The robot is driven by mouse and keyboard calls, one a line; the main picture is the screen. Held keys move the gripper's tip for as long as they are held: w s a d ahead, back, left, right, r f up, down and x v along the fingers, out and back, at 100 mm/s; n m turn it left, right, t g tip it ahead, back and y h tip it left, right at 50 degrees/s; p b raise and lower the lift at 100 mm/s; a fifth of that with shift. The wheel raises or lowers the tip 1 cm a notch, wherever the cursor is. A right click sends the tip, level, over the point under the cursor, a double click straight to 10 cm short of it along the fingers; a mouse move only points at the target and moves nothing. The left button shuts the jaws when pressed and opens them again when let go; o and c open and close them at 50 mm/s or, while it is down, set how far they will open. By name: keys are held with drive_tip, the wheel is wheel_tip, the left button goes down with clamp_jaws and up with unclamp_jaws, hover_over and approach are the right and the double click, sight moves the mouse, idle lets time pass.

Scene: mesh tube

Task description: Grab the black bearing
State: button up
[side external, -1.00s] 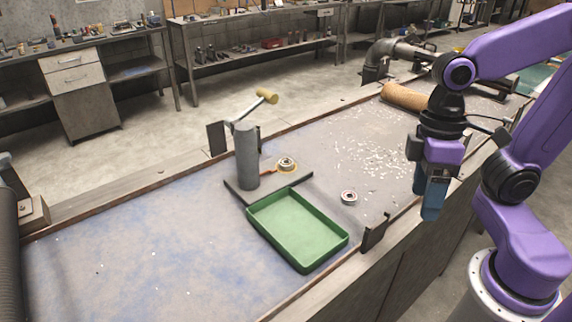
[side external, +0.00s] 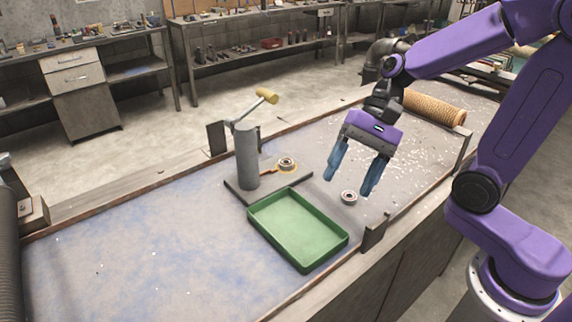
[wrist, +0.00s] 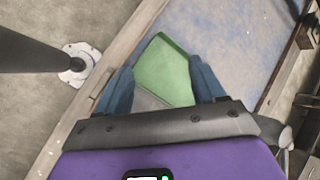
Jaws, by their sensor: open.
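Two small ring-shaped bearings show in the side view. One bearing (side external: 349,197), grey with a dark centre, lies flat on the table to the right of the green tray. The other bearing (side external: 286,164) sits on the press's base plate with a yellowish ring around it. I cannot tell for sure which is the black one. My gripper (side external: 347,187) points down with its blue fingers spread and empty; in the side view the table bearing appears between and just below the fingertips. The wrist view shows both fingers (wrist: 160,72), but I make out no bearing there.
The green tray (side external: 253,222) lies on the table, empty. A grey press post (side external: 247,158) with a yellow-handled lever (side external: 267,96) stands behind it. A dark bracket (side external: 375,232) rises at the near table edge. A tan mesh tube (side external: 435,108) lies at the back right.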

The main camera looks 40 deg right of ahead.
drive_tip(key=w+d+m+t+y, duration=0.25)
drive_tip(key=w+m+t, duration=0.35)
drive_tip(key=w+m, duration=0.45)
drive_tip(key=d+r+m+t+h, duration=0.1)
drive_tip(key=d+m+t+h, duration=0.3)
drive_tip(key=m, duration=0.4)
drive_tip(key=m+t+h, duration=0.1)
drive_tip(key=m+t, duration=0.1)
drive_tip(key=m, duration=0.3)
approach(283, 163)
drive_tip(key=shift+w+d+f, duration=0.1)
drive_tip(key=shift+w+f, duration=0.15)
drive_tip(key=shift+f, duration=0.25)
drive_tip(key=shift+w+d+f, duration=0.15)
drive_tip(key=shift+w+f, duration=0.05)
drive_tip(key=shift+f, duration=0.35)
drive_tip(key=shift+w+r+x, duration=0.1)
drive_tip(key=shift+r+x, duration=0.05)
drive_tip(key=shift+x, duration=0.85)
drive_tip(key=shift+w+r+x, duration=0.1)
drive_tip(key=shift+r+x, duration=0.1)
drive_tip(key=shift+x, duration=0.8)
drive_tip(key=shift+w+r+x, duration=0.1)
drive_tip(key=shift+r+x, duration=0.05)
drive_tip(key=shift+x, duration=0.8)
drive_tip(key=shift+a, duration=0.1)
